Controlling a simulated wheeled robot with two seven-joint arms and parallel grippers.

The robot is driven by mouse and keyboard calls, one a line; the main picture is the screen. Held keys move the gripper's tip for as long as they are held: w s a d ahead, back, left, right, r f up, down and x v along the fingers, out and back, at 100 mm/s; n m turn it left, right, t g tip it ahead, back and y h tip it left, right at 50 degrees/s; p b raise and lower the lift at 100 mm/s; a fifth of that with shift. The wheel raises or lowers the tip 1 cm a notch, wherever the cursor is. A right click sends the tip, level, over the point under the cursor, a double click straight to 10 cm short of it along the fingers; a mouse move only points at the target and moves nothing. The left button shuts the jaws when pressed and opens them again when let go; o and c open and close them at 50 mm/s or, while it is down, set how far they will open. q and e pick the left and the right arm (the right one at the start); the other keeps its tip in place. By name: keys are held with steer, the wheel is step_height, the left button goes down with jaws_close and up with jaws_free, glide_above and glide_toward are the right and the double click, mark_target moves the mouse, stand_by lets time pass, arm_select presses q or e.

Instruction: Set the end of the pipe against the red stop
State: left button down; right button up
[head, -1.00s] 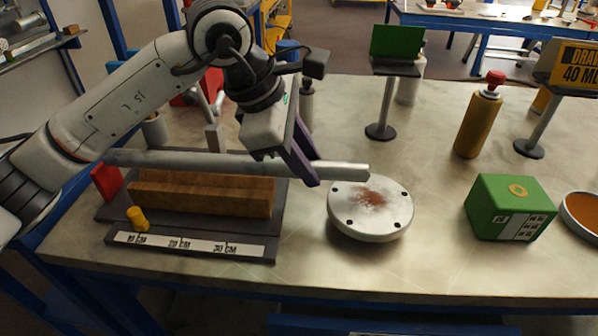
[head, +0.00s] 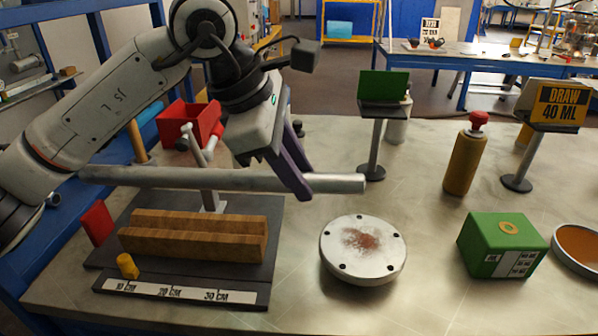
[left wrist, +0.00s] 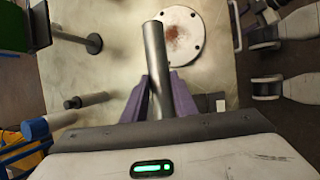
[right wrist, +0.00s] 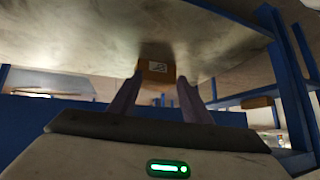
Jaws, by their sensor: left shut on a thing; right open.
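A long grey pipe (head: 240,180) lies across the head view, held level above the wooden V-block (head: 195,236). My left gripper (head: 303,190) is shut on the pipe towards its right end; the left wrist view also shows its jaws (left wrist: 158,100) around the pipe (left wrist: 154,55). The red stop (head: 97,223) stands at the left end of the dark base board (head: 200,275). The pipe's left end is near and above the stop, apart from it in the picture. My right gripper (right wrist: 160,95) is open below the table, with nothing between its fingers.
A flanged disc (head: 363,250) with a rusty patch lies right of the board. A yellow peg (head: 127,265) and a centimetre scale (head: 180,292) are at the board's front. A green box (head: 502,245), a yellow bottle (head: 465,155) and a green sign (head: 383,87) stand to the right.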

arm_select(q)
steer(key=shift+f+b, duration=0.5)
steer(key=shift+f, duration=0.15)
steer(key=shift+f+b, duration=0.45)
steer(key=shift+f, duration=0.15)
steer(key=shift+f+b, duration=0.55)
steer(key=shift+f, duration=0.2)
step_height(320, 180, down, 4)
steer(key=b, duration=0.3)
steer(key=shift+f, duration=0.25)
steer(key=shift+f+b, duration=0.35)
steer(key=shift+b, duration=0.15)
arm_select(e)
steer(key=f, duration=0.3)
steer(key=shift+w+a+m+t+y, duration=0.1)
steer(key=shift+a+m+t+y, duration=0.2)
steer(key=shift+a, duration=0.1)
